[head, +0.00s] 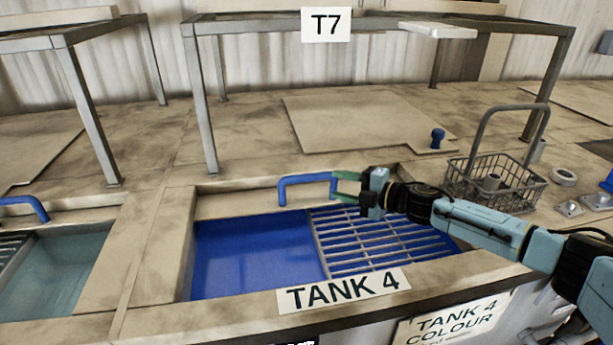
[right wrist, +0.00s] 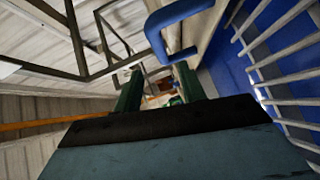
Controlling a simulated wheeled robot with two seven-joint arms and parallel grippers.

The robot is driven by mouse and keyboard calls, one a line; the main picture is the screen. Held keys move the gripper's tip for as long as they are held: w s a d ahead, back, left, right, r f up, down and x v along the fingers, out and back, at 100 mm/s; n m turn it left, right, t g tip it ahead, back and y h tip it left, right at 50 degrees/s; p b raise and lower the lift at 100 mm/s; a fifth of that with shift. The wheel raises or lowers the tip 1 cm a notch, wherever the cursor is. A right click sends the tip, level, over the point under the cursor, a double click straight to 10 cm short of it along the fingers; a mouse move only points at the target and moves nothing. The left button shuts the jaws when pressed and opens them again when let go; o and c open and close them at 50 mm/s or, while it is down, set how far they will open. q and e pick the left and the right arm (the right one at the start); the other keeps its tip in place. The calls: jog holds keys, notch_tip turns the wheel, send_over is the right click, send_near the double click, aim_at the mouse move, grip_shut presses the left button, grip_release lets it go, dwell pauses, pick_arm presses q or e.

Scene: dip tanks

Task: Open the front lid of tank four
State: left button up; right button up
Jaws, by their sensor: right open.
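Tank four (head: 250,310), labelled TANK 4 on its front rim, stands open at the front. Blue liquid (head: 255,255) and a metal grate (head: 385,245) show in its opening. A beige lid edge (head: 235,205) with a blue handle (head: 290,182) is at the back of this opening; whether it is tilted up or slid back, I cannot tell. My right gripper (head: 345,187) is open at the handle's right end. In the right wrist view the handle (right wrist: 160,30) is above the right finger, not between the fingers (right wrist: 160,90). My left gripper is out of view.
A metal frame labelled T7 (head: 325,25) rises behind. Another open tank (head: 75,265) is at left.

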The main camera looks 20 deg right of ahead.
aim_at(312, 179)
jog(key=x, duration=1)
jog(key=shift+w+a, duration=0.15)
jog(key=shift+w, duration=0.15)
grip_shut()
